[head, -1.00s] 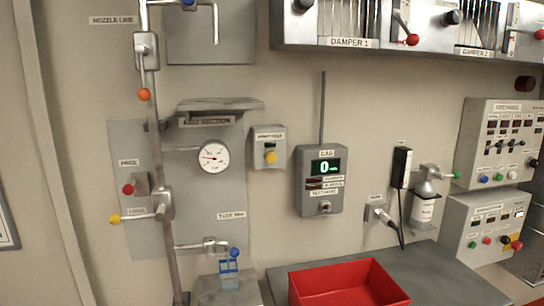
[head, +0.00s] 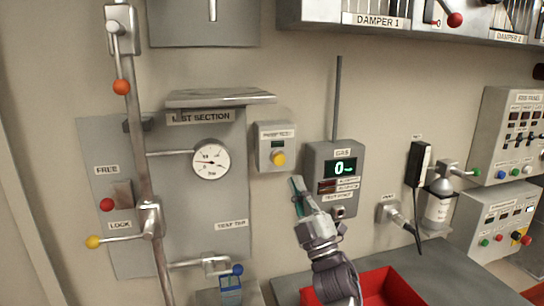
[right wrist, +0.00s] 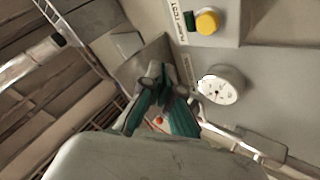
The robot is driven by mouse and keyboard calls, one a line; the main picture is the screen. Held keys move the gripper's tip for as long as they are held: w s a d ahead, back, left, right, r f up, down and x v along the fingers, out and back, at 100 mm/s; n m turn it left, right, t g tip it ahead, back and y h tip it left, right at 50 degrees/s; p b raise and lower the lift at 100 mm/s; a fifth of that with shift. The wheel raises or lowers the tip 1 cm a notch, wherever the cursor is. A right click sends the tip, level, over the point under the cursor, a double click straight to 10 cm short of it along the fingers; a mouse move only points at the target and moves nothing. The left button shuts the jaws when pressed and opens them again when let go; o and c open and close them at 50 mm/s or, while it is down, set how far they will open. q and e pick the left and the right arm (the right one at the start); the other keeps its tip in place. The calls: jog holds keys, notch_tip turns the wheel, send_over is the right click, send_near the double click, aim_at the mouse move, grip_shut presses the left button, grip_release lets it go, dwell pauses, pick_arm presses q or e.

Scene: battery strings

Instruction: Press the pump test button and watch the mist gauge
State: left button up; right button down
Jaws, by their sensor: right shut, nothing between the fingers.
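The pump test box (head: 272,148) is a small grey wall box with a yellow button (head: 278,159) and a small dark window above it. In the right wrist view the yellow button (right wrist: 207,21) is near the top, beside a green patch. The mist gauge (head: 211,160) is a round white dial left of the box, its needle pointing left; it also shows in the right wrist view (right wrist: 221,86). My right gripper (head: 296,184) is shut and empty, below and slightly right of the button, apart from it in the picture. My left gripper is not in view.
A gas meter (head: 333,165) reading 0 hangs just right of my gripper. A red bin (head: 400,290) sits on the grey bench (head: 440,262) below. A pipe with a yellow-knobbed lever (head: 93,242) stands at left. Damper boxes (head: 375,20) overhang the top right.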

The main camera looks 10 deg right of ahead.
aim_at(279, 159)
pick_arm(q)
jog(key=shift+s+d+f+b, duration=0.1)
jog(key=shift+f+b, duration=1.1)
jog(key=shift+b, duration=0.05)
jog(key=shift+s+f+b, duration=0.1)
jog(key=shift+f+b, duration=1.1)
pick_arm(e)
jog(key=shift+n+y, duration=0.3)
jog(key=shift+y, duration=0.2)
jog(key=shift+w+a+r, duration=0.1)
jog(key=shift+w+r, duration=0.05)
jog(key=shift+w, duration=1.3)
jog(key=shift+w+a+r, duration=0.1)
jog(key=shift+w+r, duration=0.05)
jog(key=shift+w, duration=1.25)
jog(key=shift+w+a+r, duration=0.1)
jog(key=shift+w+r, duration=0.05)
jog(key=shift+w, duration=1.3)
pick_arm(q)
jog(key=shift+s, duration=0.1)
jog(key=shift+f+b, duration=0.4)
pick_arm(e)
jog(key=shift+w, duration=0.4)
